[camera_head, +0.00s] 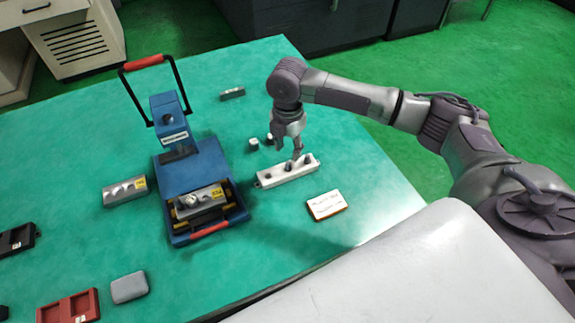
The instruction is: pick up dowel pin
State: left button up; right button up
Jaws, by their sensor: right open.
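My right gripper (289,150) points down over a light grey block (270,178) on the green table, with its fingers apart. The block has several dark holes or stubs along its top. One fingertip overlaps the block's upper edge in the picture; I cannot tell whether they touch. A dowel pin cannot be singled out for sure; small details on the block are partly hidden by the fingers. Two small pieces, one pale (253,144) and one dark (269,139), stand just left of the gripper. My left gripper is not in view.
A blue press-like device (205,160) with red-gripped handles holds a grey block. The table's right side is clear.

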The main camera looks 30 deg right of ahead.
aim_at(288, 163)
notch_tip(288, 163, down, 3)
jog(key=shift+w+d+f+p, duration=0.1)
jog(key=shift+p, duration=0.2)
notch_tip(288, 163, down, 3)
jog(key=shift+w+r, duration=0.15)
jog(key=shift+r, duration=0.05)
jog(key=shift+f+p, duration=0.3)
jog(key=shift+f, duration=0.3)
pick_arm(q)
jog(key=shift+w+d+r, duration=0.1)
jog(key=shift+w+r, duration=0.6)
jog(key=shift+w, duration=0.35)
pick_arm(e)
grip_shut()
